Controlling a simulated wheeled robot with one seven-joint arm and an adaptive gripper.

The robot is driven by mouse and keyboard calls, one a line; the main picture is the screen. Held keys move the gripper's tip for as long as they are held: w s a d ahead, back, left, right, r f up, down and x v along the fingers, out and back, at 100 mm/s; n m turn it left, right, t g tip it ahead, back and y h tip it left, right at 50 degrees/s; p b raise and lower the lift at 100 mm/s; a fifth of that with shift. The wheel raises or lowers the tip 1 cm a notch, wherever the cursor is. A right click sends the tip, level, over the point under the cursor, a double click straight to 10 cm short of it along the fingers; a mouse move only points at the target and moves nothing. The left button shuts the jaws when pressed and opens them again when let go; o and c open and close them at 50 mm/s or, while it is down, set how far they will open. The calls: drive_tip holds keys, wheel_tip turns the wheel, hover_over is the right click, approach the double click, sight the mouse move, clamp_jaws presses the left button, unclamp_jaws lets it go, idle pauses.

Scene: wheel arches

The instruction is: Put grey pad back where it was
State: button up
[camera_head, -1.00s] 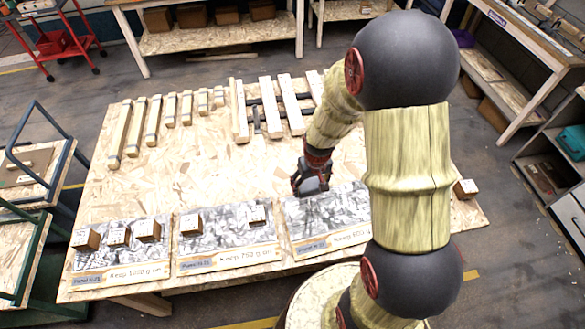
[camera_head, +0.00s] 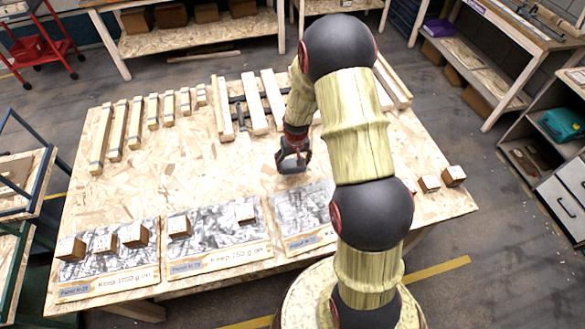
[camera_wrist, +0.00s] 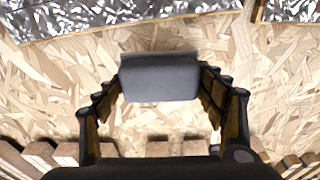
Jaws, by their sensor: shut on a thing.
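My gripper (camera_head: 292,160) is in the middle of the wooden table, a little beyond the printed mats. It is shut on the grey pad (camera_wrist: 158,80), a flat, smooth block held between the two fingers in the wrist view. In the head view the pad (camera_head: 291,167) is small and dark at the fingertips. Bare chipboard shows around it in the wrist view; I cannot tell whether it touches the table. Dark grey strips (camera_head: 240,118) lie among pale wooden bars (camera_head: 254,103) at the back of the table.
Several pale bars (camera_head: 117,131) lie in a row at the back left. Small brown boxes stand on the left mat (camera_head: 90,274) and middle mat (camera_head: 213,240). Two more boxes (camera_head: 429,183) stand at the right. My arm hides part of the right mat (camera_head: 300,215). The centre-left is clear.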

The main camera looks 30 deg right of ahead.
sight(293, 167)
drive_tip(key=shift+w+d+f, duration=0.2)
drive_tip(key=shift+w+f, duration=0.25)
drive_tip(key=shift+f, duration=0.1)
drive_tip(key=shift+w+d+f, duration=0.15)
drive_tip(key=shift+w+f, duration=0.25)
drive_tip(key=shift+f, duration=0.1)
drive_tip(key=shift+w+f+b, duration=0.1)
drive_tip(key=shift+f+b, duration=0.3)
drive_tip(key=shift+f, duration=1.25)
drive_tip(key=shift+f, duration=0.1)
drive_tip(key=o, duration=1.1)
